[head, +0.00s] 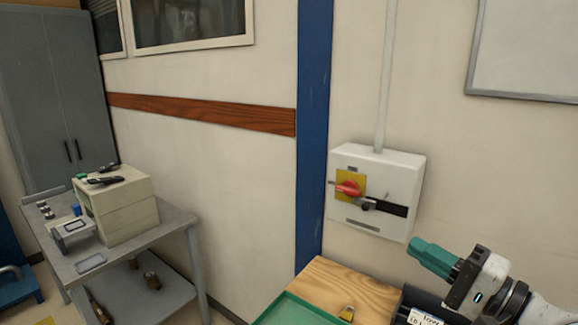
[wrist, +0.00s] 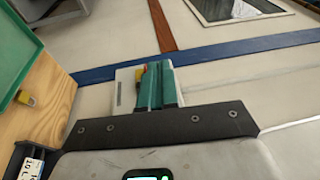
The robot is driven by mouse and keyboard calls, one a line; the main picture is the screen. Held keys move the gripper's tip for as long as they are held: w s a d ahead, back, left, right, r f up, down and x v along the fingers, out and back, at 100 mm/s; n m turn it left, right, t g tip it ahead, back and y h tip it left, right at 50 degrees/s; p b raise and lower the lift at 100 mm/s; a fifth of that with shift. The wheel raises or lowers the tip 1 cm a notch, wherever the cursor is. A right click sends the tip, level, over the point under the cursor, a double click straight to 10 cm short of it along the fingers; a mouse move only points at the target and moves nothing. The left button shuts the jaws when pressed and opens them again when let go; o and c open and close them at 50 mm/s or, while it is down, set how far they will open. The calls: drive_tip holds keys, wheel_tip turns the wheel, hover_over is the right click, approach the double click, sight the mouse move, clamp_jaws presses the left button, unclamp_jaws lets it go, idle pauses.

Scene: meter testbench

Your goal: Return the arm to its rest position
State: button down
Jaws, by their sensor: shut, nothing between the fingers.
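My gripper (head: 416,247) is at the lower right of the head view, its teal fingers pointing left. The fingers are shut with nothing between them. In the wrist view the closed fingers (wrist: 156,66) stand side by side in the middle. My gripper is in the air, lower and to the right of the wall switch box (head: 375,165) in the picture. I cannot tell the exact gap between them. In the wrist view the switch box (wrist: 124,92) is partly hidden behind the fingers. My arm runs out of the head view at the lower right.
A wooden bench (head: 345,283) below holds a green tray (head: 290,312), a yellow padlock (head: 347,313) and a dark bin (head: 410,297) with a label. A grey cart (head: 170,232) with a beige instrument (head: 130,220) stands at left. A blue post (head: 313,130) runs up the wall.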

drive_tip(key=s+f+n+g+h, duration=0.2)
drive_tip(key=s+f+g+h, duration=0.15)
drive_tip(key=f, duration=0.75)
drive_tip(key=s+f+n+g+h, duration=0.25)
drive_tip(key=s+f+h, duration=0.2)
drive_tip(key=f, duration=0.75)
drive_tip(key=s+d+f+n+g+h, duration=0.2)
drive_tip(key=s+f+n, duration=0.15)
drive_tip(key=s, duration=0.45)
drive_tip(key=s+d+f+n+g+h, duration=0.2)
drive_tip(key=s+f, duration=0.3)
drive_tip(key=s, duration=0.2)
drive_tip(key=s+f+g+b, duration=0.2)
drive_tip(key=s+f+b, duration=0.3)
drive_tip(key=f, duration=0.3)
drive_tip(key=s+d+f+g+b, duration=0.1)
drive_tip(key=s+f+b, duration=0.4)
drive_tip(key=f, duration=0.3)
drive_tip(key=shift+s+d+m+g+h, duration=0.3)
drive_tip(key=shift+m+g, duration=0.1)
